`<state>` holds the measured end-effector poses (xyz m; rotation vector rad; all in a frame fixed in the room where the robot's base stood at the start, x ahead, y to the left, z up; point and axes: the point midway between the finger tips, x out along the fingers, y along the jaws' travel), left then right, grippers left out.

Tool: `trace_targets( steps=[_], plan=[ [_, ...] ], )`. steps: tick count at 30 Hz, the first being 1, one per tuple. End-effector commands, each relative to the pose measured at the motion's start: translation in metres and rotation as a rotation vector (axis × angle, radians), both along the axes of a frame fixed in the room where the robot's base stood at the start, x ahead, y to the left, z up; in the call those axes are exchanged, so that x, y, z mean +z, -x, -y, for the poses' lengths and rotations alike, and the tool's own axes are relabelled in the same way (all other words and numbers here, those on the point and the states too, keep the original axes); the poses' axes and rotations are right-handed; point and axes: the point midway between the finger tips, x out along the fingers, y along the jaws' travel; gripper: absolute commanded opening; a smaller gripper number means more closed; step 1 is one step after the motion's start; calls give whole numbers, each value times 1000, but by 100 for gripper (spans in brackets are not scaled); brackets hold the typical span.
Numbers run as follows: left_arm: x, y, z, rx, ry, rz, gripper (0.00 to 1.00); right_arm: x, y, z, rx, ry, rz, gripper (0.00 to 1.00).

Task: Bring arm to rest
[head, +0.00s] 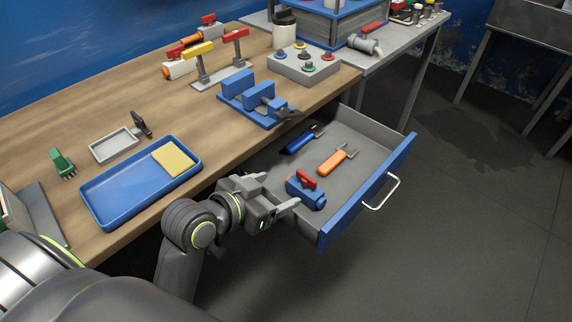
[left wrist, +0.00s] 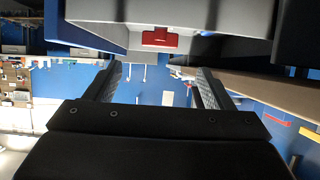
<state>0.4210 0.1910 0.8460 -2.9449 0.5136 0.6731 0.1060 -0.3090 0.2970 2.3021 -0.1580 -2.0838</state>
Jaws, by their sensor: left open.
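My left gripper (head: 279,191) is open and empty at the near left end of the open drawer (head: 372,200), beside the blue valve with a red handle (head: 308,194). I cannot tell whether a finger touches the drawer wall. The left wrist view shows both fingers apart with nothing between them (left wrist: 157,82). A red part (left wrist: 158,38) hangs at the top there, beyond the fingers; I cannot tell what it belongs to. My right gripper is not in view.
In the drawer lie an orange-handled tool (head: 331,162) and a blue-handled tool (head: 299,143). The wooden bench (head: 140,107) holds a blue tray (head: 103,205) with a yellow sponge (head: 173,160), a blue vise (head: 241,91) and red- and yellow-handled valves. Floor right of the drawer is clear.

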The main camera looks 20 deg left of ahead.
Motion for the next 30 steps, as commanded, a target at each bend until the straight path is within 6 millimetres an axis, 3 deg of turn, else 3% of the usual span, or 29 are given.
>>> trace_targets(
  steps=[6, 10, 15, 18, 23, 30],
  plan=[
    [-4, 2, -2, 7, -3, -15, 76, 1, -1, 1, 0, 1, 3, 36],
    [-36, 22, -18, 64, -34, -135, 76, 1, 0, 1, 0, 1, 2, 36],
    [-103, 83, -60, 220, -117, -422, 76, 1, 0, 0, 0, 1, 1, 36],
    [-130, 124, -83, 313, -167, -573, 76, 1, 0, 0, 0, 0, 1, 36],
    [-159, 189, -114, 455, -246, -781, 76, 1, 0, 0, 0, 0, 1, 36],
    [-209, 170, -120, 450, -240, -805, 76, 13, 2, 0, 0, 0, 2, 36]
  ],
)
